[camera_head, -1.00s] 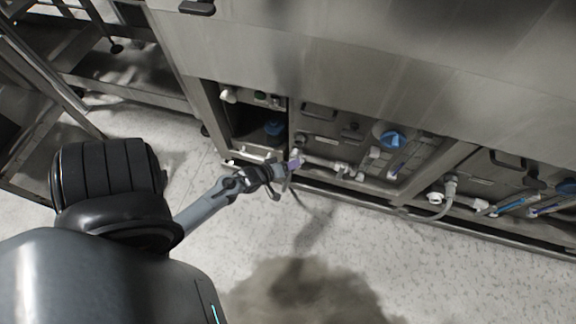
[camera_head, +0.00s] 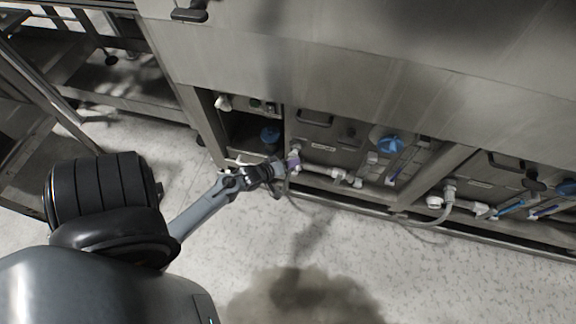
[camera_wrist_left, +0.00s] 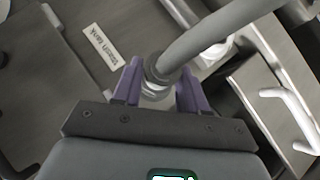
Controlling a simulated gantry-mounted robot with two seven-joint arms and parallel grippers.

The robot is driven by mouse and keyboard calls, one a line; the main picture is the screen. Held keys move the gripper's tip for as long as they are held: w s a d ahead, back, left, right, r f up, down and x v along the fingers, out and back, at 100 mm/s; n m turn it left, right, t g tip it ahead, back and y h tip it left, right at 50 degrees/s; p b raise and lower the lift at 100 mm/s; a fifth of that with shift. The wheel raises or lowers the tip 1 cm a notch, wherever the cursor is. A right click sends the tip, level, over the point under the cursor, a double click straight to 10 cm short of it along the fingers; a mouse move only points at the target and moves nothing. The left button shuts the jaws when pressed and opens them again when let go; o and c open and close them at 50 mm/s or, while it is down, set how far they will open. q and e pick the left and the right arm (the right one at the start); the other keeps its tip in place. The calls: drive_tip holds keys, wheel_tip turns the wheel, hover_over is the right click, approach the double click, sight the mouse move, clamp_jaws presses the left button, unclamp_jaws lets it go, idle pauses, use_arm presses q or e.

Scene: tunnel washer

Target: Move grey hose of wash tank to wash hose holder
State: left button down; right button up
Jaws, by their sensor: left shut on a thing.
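My left gripper (camera_head: 291,161) is at the lower front of the washer, by the edge between the open left bay and the wash tank front. In the left wrist view its purple fingers (camera_wrist_left: 160,84) are shut around the end fitting of the grey hose (camera_wrist_left: 213,35). The hose bends from the fitting up to the right. A label reading "Wash tank" (camera_wrist_left: 103,46) is upside down on the metal front beside the fingers. In the head view the hose (camera_head: 290,190) is a thin curve below the gripper. I cannot identify the wash hose holder. My right gripper is not in view.
White pipe fittings (camera_head: 325,173) run along the low ledge right of the gripper. A blue knob (camera_head: 391,145) is on the panel further right. Another grey hose (camera_head: 436,212) hangs at the right bay. Metal racks (camera_head: 120,85) stand at left. The floor in front is clear.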

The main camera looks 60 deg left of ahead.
use_arm(q)
drive_tip(key=shift+w+a, duration=0.2)
drive_tip(key=shift+a, duration=0.05)
drive_tip(key=shift+w+a, duration=0.25)
idle(0.8)
drive_tip(key=c, duration=0.5)
unclamp_jaws()
drive_tip(key=shift+s+r, duration=0.1)
